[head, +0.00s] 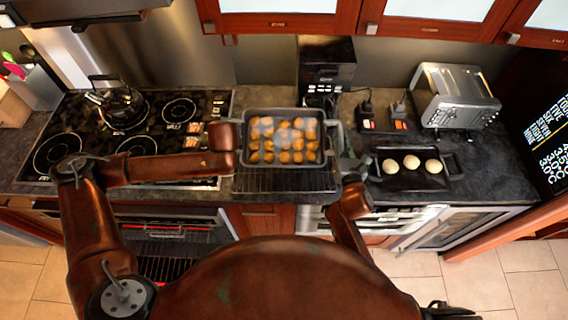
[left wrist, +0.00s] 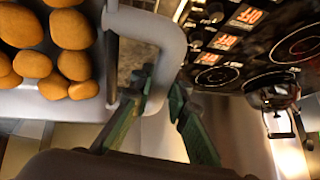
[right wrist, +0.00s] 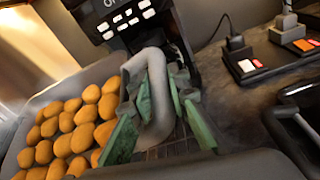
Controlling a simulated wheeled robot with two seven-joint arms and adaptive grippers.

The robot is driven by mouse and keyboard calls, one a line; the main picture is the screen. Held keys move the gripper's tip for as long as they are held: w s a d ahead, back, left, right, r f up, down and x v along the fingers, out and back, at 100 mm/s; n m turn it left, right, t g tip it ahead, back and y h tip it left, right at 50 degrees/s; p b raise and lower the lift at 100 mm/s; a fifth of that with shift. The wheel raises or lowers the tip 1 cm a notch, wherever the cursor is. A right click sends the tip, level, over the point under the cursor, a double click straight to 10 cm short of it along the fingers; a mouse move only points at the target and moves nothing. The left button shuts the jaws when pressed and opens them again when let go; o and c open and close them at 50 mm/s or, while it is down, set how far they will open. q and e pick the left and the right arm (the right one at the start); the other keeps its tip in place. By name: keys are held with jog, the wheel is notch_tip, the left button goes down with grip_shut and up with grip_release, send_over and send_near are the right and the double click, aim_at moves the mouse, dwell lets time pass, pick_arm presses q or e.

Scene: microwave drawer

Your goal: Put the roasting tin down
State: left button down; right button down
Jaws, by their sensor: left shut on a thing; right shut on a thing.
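The grey roasting tin (head: 285,111), filled with several round golden potatoes (head: 283,140), is level in the middle of the head view, over a dark wire rack (head: 285,182). I cannot tell whether its base touches the rack. My left gripper (left wrist: 160,95) is shut on the tin's left handle (left wrist: 150,25); in the head view the arm mostly hides this gripper. My right gripper (head: 345,165) is shut on the right handle, its green fingers either side of the grey loop (right wrist: 155,110) in the right wrist view.
The black hob (head: 95,140) with a kettle (head: 122,105) is left of the tin. A black tray (head: 385,180) with three pale rolls is at right. A black appliance (head: 327,65) stands close behind; sockets (head: 384,118) and a toaster (head: 452,95) are further right.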

pick_arm(q)
jog(key=shift+f+b, duration=0.3)
jog(key=shift+b, duration=0.05)
pick_arm(e)
jog(key=shift+s+a+f, duration=0.1)
jog(key=shift+f, duration=0.1)
pick_arm(q)
jog(key=shift+f, duration=0.35)
pick_arm(e)
jog(key=shift+f, duration=0.35)
pick_arm(q)
jog(key=c, duration=2.3)
grip_release()
jog(key=shift+s+f, duration=0.1)
pick_arm(e)
jog(key=c, duration=2.3)
grip_release()
jog(key=shift+f, duration=0.1)
pick_arm(q)
jog(key=o, duration=0.5)
jog(key=shift+c, duration=0.2)
pick_arm(e)
jog(key=o, duration=0.5)
jog(key=shift+c, duration=0.2)
pick_arm(q)
jog(key=v, duration=1.2)
pick_arm(e)
jog(key=s+d+r, duration=0.1)
jog(key=s, duration=1.1)
jog(key=shift+d+r, duration=0.2)
